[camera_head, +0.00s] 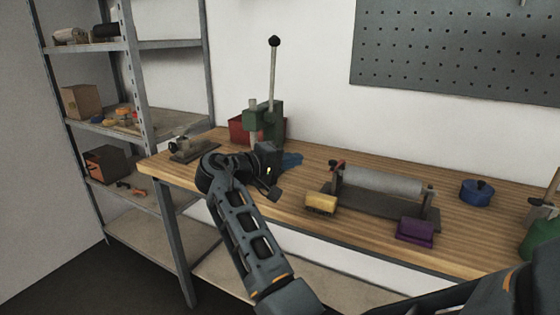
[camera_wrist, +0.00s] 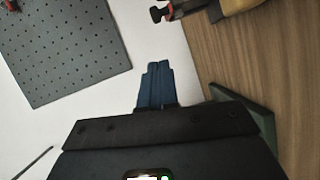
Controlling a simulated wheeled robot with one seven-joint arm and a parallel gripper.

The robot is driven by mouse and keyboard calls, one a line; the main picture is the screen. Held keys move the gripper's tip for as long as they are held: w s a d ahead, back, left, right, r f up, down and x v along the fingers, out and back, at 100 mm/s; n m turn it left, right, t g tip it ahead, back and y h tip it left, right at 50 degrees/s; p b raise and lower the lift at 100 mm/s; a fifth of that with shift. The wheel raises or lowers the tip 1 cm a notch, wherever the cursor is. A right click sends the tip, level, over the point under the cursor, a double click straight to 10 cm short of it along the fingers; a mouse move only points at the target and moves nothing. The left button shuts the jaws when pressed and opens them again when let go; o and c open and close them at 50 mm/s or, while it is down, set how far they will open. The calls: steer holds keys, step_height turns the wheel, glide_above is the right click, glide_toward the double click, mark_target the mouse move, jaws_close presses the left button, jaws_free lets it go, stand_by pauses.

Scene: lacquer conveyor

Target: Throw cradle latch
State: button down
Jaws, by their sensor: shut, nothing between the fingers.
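The cradle (camera_head: 375,202) is a dark base on the bench with a pale grey roller (camera_head: 382,181) lying across it. A red-and-black latch handle (camera_head: 337,165) stands up at its left end. A similar red-and-black part (camera_wrist: 163,12) shows at the top of the wrist view, beside a yellow block (camera_wrist: 236,4). My gripper (camera_head: 298,158) is above the bench, left of the cradle and apart from the latch. Its blue fingers (camera_wrist: 158,68) are together and empty in the wrist view, pointing toward the latch side.
The yellow block (camera_head: 320,203) and a purple block (camera_head: 415,230) sit at the cradle's front. A green lever press (camera_head: 264,118) and red bin (camera_head: 238,130) stand behind my arm. A blue pot (camera_head: 477,191) is at right. A pegboard (camera_head: 460,50) hangs on the wall.

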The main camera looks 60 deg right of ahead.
steer(key=s+d+f+p, duration=0.1)
steer(key=s+d, duration=0.3)
steer(key=d, duration=0.1)
steer(key=shift+s+f, duration=0.15)
steer(key=shift+s, duration=0.25)
